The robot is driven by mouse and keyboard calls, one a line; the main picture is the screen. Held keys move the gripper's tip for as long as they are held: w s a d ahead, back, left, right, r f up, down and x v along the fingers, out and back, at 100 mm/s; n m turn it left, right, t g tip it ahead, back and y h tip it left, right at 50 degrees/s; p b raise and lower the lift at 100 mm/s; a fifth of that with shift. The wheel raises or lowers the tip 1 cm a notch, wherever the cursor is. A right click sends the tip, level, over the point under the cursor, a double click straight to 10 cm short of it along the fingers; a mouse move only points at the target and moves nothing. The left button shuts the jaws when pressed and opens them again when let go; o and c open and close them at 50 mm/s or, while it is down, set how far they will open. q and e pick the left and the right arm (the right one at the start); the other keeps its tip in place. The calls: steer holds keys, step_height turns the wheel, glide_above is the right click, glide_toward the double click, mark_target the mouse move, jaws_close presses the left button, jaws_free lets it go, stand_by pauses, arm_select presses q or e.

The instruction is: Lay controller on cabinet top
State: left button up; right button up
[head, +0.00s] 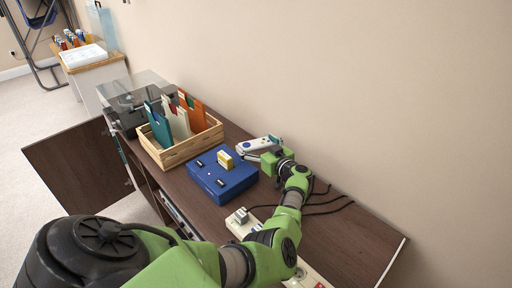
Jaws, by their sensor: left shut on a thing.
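A white controller (258,144) with a blue-grey button and a teal end is at the back of the cabinet, close to the wall. My left gripper (268,153) is shut on it from the right. I cannot tell whether the controller touches the surface. The dark brown cabinet top (348,228) runs along the wall from upper left to lower right. My left arm crosses over the front of it and hides part of it. My right gripper is not in view.
A blue console (222,180) with a yellow cartridge (225,158) sits beside the gripper. A wooden crate (172,154) of record sleeves and a clear-lidded turntable (128,100) stand left. A white device (240,225) and black cables (325,201) lie right. The cabinet door (80,165) hangs open.

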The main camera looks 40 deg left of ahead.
arm_select(q)
steer(key=shift+s+d+f+b, duration=0.1)
steer(key=shift+s+f+b, duration=0.1)
steer(key=shift+f+b, duration=0.3)
steer(key=o, duration=1)
steer(key=shift+s+f, duration=0.1)
steer(key=shift+f, duration=0.05)
steer(key=shift+c, duration=0.2)
steer(key=shift+d+f, duration=0.1)
steer(key=shift+r+p, duration=0.25)
steer(key=shift+p, duration=0.05)
steer(key=shift+r+p, duration=0.4)
steer(key=shift+r, duration=0.05)
steer(key=p+v, duration=0.4)
steer(key=v, duration=0.2)
steer(key=shift+d+r, duration=0.2)
steer(key=shift+d, duration=0.05)
steer(key=shift+d+f, duration=0.1)
steer(key=shift+d, duration=0.15)
